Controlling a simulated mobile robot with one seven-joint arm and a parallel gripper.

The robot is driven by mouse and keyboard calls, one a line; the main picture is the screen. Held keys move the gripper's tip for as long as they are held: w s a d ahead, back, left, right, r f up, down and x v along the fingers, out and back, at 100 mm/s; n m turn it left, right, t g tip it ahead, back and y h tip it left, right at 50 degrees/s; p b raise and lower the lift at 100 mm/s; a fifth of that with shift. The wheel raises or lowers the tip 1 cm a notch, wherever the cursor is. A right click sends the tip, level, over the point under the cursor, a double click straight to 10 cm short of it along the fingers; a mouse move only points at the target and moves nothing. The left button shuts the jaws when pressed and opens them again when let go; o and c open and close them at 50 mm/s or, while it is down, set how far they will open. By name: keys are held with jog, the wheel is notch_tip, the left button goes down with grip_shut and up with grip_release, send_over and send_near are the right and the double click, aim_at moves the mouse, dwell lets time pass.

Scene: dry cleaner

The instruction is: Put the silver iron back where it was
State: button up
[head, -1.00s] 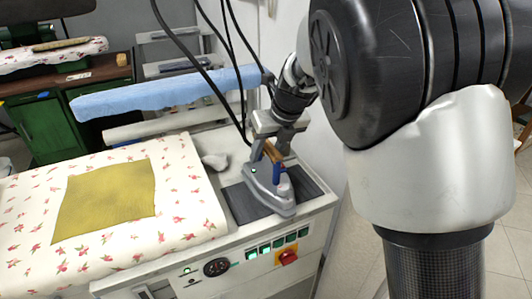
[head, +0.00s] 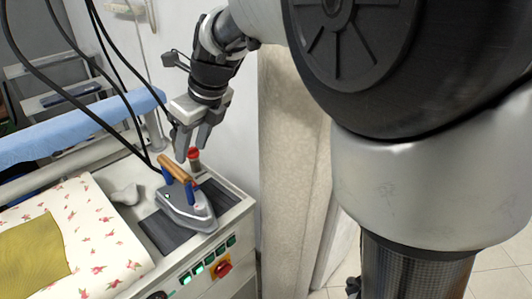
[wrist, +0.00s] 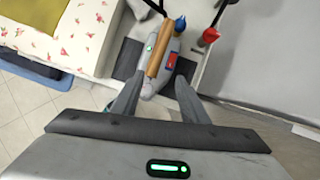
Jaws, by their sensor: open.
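The silver iron (head: 187,207) has a wooden handle and blue parts. It sits flat on the dark ribbed pad (head: 158,231) at the right end of the pressing table. It also shows in the wrist view (wrist: 172,45), just ahead of the fingers. My gripper (head: 191,150) is open and empty, above and behind the iron in the head view, apart from its handle. Both fingers also show in the wrist view (wrist: 157,82), spread with a gap between them.
A red-topped item (head: 194,155) stands behind the iron, near the fingers. Black cables (head: 112,100) hang over the table. A patterned cover (head: 85,245) with an olive cloth (head: 35,258) lies left. A blue padded arm (head: 70,130) is behind. The front panel has a red knob (head: 222,269).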

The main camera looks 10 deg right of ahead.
jog(key=s+d+r+n+t+h, duration=0.1)
jog(key=s+d+n+t+h, duration=0.1)
jog(key=s+d+n, duration=1.8)
jog(key=s+n+h, duration=0.1)
jog(key=n, duration=0.5)
jog(key=shift+s+t+h, duration=0.3)
jog(key=shift+h, duration=0.1)
jog(key=shift+r, duration=0.1)
